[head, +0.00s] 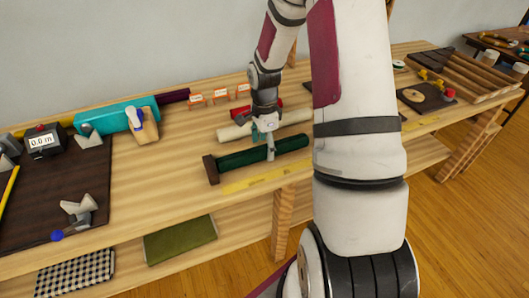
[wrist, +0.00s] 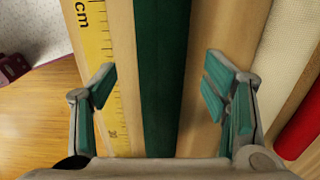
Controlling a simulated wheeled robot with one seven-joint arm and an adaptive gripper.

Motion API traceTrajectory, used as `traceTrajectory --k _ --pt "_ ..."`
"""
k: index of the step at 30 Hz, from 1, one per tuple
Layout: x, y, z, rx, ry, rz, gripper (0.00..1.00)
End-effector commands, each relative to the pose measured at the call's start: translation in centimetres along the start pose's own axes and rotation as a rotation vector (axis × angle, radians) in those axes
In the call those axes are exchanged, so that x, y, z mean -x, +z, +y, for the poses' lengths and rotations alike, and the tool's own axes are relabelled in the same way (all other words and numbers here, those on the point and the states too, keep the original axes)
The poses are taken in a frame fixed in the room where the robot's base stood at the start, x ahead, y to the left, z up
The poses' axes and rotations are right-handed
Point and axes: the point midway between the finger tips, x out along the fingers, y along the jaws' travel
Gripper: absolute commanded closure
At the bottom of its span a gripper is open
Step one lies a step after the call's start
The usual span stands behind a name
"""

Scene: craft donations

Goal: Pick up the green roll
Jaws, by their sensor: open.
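The green roll (head: 235,163) lies on the wooden workbench, with a brown block-like end at its left in the head view. In the wrist view the green roll (wrist: 162,75) runs up the middle between my fingers. My gripper (head: 264,140) is open over the roll, with one finger on each side of it in the wrist view (wrist: 159,92). The fingers look apart from the roll, with bare wood showing on both sides. My gripper hides a small part of the roll in the head view.
A yellow measuring tape (head: 250,183) runs along the bench's front edge. A cream roll (head: 232,131) lies just behind the green one, with a red roll (wrist: 302,130) beyond it. A teal box (head: 112,116) and dark mat (head: 30,205) are at left.

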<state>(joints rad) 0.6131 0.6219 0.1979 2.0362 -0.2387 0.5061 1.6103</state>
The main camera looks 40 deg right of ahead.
Motion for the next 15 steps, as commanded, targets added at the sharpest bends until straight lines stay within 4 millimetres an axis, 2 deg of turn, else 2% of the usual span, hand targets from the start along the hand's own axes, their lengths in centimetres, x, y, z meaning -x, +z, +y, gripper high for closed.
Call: traceTrajectory --k 5,13,14,15 --pt "-2.1 0.0 0.0 0.002 0.000 0.000 0.31" --pt "-2.4 0.0 -0.1 0.001 -0.001 0.000 0.31" --pt "-2.4 0.0 -0.1 0.001 -0.001 0.000 0.34" --pt "-2.4 0.0 -0.1 0.001 -0.001 0.000 0.43"
